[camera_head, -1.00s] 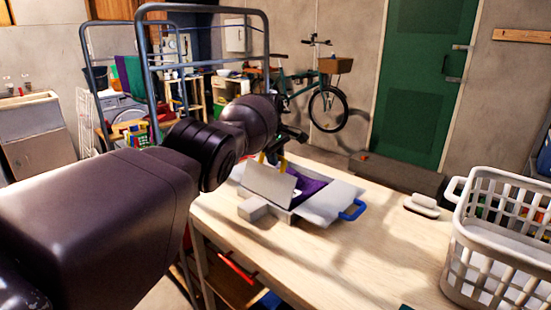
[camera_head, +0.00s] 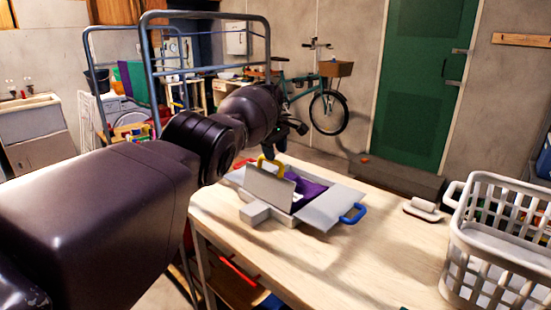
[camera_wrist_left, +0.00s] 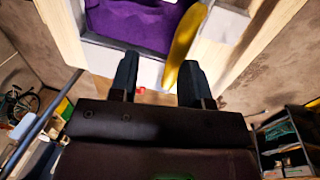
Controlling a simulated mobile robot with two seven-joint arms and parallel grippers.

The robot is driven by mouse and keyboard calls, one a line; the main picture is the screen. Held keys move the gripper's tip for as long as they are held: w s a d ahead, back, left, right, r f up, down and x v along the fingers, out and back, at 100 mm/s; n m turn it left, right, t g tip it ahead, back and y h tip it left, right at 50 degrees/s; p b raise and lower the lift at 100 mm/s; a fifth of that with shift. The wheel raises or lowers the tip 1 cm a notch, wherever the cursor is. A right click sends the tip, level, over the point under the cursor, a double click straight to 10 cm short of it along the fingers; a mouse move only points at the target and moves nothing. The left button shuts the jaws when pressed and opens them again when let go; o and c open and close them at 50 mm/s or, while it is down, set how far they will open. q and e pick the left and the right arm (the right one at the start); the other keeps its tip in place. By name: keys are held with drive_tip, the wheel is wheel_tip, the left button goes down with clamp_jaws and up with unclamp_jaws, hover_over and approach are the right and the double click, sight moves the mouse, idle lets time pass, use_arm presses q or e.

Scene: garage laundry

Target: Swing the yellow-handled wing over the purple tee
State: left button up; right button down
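A pale grey folding board lies on the wooden table. Its yellow-handled wing (camera_head: 268,187) stands up nearly vertical, with the yellow handle (camera_head: 263,163) at its far upper edge. The purple tee (camera_head: 306,187) lies on the board behind and right of that wing, partly hidden by it. My left gripper (camera_head: 276,162) is at the board's far side by the handle. In the left wrist view its fingers (camera_wrist_left: 158,80) are apart, with the yellow handle (camera_wrist_left: 184,45) between them, close to the right finger; contact is unclear. My right gripper is not in view.
The opposite wing (camera_head: 328,211) with a blue handle (camera_head: 354,213) lies flat. A white laundry basket (camera_head: 500,262) stands at the table's right. A lint roller (camera_head: 424,208) lies near the far edge. The table front is clear.

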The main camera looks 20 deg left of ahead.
use_arm(q)
drive_tip(key=shift+s+a+r+p, duration=0.1)
drive_tip(key=shift+s+r+p, duration=0.1)
drive_tip(key=shift+r, duration=0.9)
drive_tip(key=shift+s+a+r+p, duration=0.1)
drive_tip(key=shift+s+r+p, duration=0.15)
drive_tip(key=shift+r, duration=0.9)
drive_tip(key=shift+s+r+p, duration=0.2)
drive_tip(key=shift+r, duration=0.9)
